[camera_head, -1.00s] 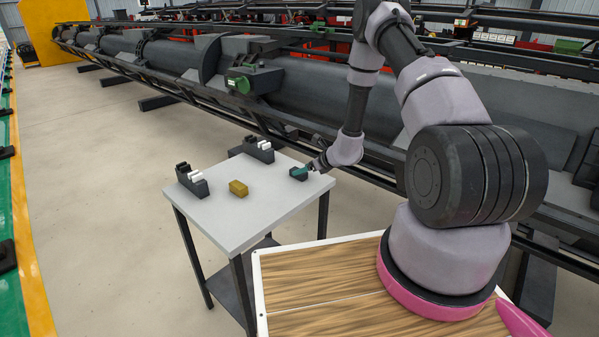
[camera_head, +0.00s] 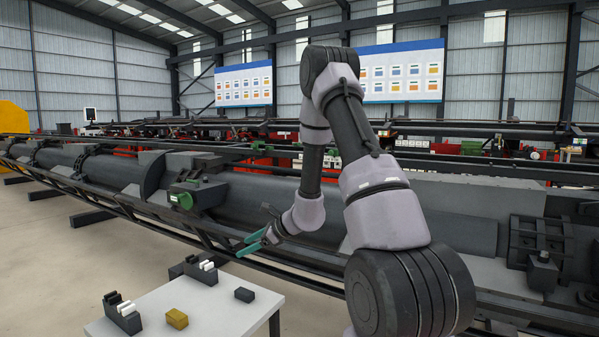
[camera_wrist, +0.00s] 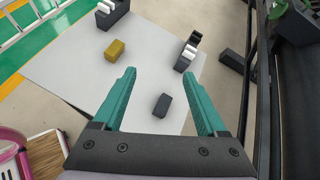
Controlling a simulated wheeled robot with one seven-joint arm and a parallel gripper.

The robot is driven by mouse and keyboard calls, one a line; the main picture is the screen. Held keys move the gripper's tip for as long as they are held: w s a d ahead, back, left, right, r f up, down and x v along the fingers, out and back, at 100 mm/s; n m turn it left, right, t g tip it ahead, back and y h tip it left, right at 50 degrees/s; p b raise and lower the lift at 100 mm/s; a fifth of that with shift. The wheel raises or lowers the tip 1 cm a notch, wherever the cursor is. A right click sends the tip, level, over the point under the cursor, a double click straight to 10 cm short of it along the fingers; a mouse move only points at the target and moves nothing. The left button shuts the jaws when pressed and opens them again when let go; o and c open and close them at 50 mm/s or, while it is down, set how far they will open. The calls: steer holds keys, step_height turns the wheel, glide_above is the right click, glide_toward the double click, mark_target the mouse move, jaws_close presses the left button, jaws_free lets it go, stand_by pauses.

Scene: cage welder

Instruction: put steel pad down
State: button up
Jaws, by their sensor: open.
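The steel pad appears to be the small dark grey block (camera_head: 245,295), lying on the white table (camera_head: 225,318) near its right side. It also shows in the wrist view (camera_wrist: 162,105), below and between my fingers. My gripper (camera_head: 252,243) is raised above the table, apart from the block. Its two teal fingers are spread with nothing between them in the wrist view (camera_wrist: 160,85).
A brass-coloured block (camera_head: 177,319) lies on the table. Two dark holders with black and white pieces stand at the left (camera_head: 122,314) and back (camera_head: 201,270). The long dark machine frame (camera_head: 250,205) runs behind the table.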

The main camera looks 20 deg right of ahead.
steer(key=s+a+r+n+g, duration=0.2)
steer(key=s+r+n, duration=0.4)
steer(key=r, duration=0.4)
steer(key=s+a+r+n+g, duration=0.1)
steer(key=s+a+r+n, duration=0.1)
steer(key=s+r+n, duration=0.6)
steer(key=s+d+r+n+t+h, duration=0.1)
steer(key=s+d+r+n+h, duration=0.1)
steer(key=s+r, duration=0.4)
steer(key=s+d+r+n+t+h, duration=0.1)
steer(key=s+d+r+n+h, duration=0.2)
steer(key=s+d, duration=0.4)
steer(key=s+r+h, duration=0.1)
steer(key=s+r, duration=0.1)
steer(key=s, duration=0.1)
steer(key=shift+s+r+t+h, duration=0.35)
steer(key=shift+s+t+h, duration=0.05)
